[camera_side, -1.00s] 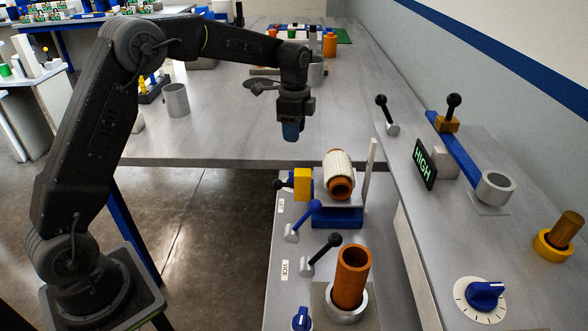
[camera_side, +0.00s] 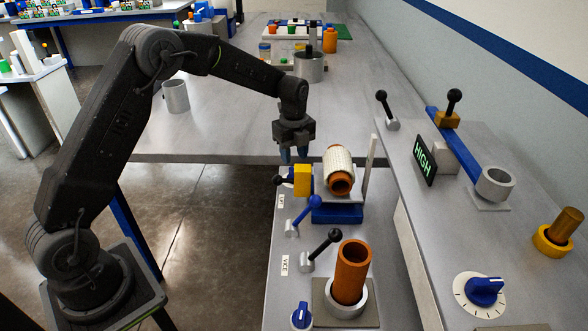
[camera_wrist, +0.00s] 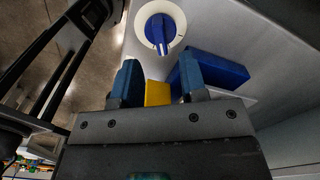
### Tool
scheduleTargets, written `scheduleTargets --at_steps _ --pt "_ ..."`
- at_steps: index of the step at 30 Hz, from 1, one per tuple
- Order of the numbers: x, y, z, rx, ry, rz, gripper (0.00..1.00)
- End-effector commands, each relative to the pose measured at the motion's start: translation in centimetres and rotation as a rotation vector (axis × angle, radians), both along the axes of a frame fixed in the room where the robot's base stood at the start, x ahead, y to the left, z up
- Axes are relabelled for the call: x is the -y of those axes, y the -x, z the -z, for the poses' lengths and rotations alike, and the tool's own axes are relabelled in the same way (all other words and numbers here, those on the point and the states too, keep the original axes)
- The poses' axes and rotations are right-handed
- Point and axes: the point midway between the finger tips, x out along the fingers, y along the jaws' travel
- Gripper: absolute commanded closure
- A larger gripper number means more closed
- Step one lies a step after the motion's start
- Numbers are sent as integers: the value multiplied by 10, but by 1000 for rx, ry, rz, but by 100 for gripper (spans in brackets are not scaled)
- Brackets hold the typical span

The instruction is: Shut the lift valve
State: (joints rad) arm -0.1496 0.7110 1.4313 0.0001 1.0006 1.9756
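My gripper (camera_side: 294,155) is open and empty, pointing down just behind and above a yellow block with a black-knobbed handle (camera_side: 303,180). In the wrist view its two blue fingers (camera_wrist: 159,82) stand apart, with a yellow block (camera_wrist: 157,93) seen between and beyond them. A blue pointer knob on a white dial (camera_wrist: 160,30) lies past the fingertips in that view. A blue-handled lever (camera_side: 306,214) stands in front of the yellow block. A small label (camera_side: 281,202) beside it is too small to read surely, so I cannot tell which control is the lift valve.
A wrapped orange roll (camera_side: 339,170) sits right of the gripper, above a blue block (camera_side: 337,213). A black-knobbed lever (camera_side: 320,250) by the VICE label and an upright orange tube (camera_side: 351,270) stand nearer. A HIGH sign (camera_side: 424,161) is on the right bench.

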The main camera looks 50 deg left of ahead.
Motion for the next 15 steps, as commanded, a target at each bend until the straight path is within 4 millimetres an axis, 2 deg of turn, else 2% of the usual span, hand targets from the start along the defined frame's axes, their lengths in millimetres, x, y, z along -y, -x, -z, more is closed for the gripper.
scheduleTargets --at_steps 1,6,10,15 --pt "0 1 11 -5 1 -1 61" --pt "0 0 37 -2 0 -1 61" --pt "0 0 49 -1 1 -2 61" --pt "0 0 54 0 0 -2 61"
